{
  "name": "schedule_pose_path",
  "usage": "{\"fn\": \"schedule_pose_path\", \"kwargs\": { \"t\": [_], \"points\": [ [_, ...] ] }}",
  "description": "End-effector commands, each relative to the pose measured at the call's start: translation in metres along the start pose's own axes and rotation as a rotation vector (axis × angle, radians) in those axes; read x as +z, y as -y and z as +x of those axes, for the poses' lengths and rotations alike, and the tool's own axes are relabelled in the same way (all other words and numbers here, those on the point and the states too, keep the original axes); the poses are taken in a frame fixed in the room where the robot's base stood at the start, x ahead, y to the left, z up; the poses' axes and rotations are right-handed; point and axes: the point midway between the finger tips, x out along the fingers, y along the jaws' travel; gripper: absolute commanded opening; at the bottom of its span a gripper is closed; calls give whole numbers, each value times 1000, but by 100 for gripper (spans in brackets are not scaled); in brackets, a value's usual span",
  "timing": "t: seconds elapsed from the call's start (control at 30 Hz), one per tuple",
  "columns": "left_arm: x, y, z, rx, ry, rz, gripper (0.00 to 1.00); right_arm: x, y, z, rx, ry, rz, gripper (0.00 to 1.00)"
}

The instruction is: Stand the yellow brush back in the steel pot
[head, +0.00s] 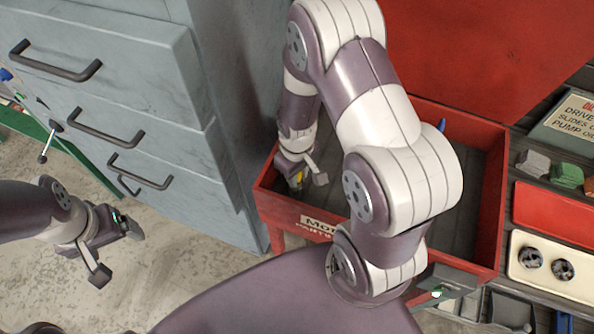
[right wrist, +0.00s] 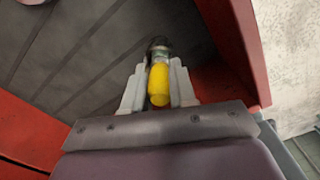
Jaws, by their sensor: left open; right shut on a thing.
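The yellow brush (right wrist: 158,84) is between the two fingers of my right gripper (right wrist: 159,88) in the right wrist view. Its yellow handle is nearest the camera and a grey and dark end points away toward the tray floor. In the head view only a bit of yellow (head: 299,177) shows at my right gripper (head: 306,182), which is shut on it inside the red tray near its left corner. My left gripper (head: 118,252) is open and empty over the floor at the left. I cannot make out the steel pot in either view.
The red-walled tray (head: 499,190) has a dark slatted floor and my right arm hides much of it. A grey drawer cabinet (head: 150,110) stands to its left.

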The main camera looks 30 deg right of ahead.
Motion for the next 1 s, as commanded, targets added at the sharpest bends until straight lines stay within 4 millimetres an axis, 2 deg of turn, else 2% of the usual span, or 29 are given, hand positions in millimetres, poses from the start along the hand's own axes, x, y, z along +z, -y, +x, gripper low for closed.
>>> {"fn": "schedule_pose_path", "kwargs": {
  "t": [0.53,0.57,0.6,0.63,0.9,1.0],
  "points": [
    [1,0,5,0,0,0,85,0,0,8,0,0,0,0],
    [1,0,5,0,0,0,85,0,0,8,0,0,0,35],
    [1,0,5,0,0,0,85,0,0,8,0,0,0,48],
    [1,0,5,0,0,0,85,0,0,8,0,0,0,55],
    [0,0,5,0,0,0,85,0,0,7,0,0,0,55],
    [0,0,4,0,0,0,85,-1,0,-3,1,-3,0,55]
  ]
}}
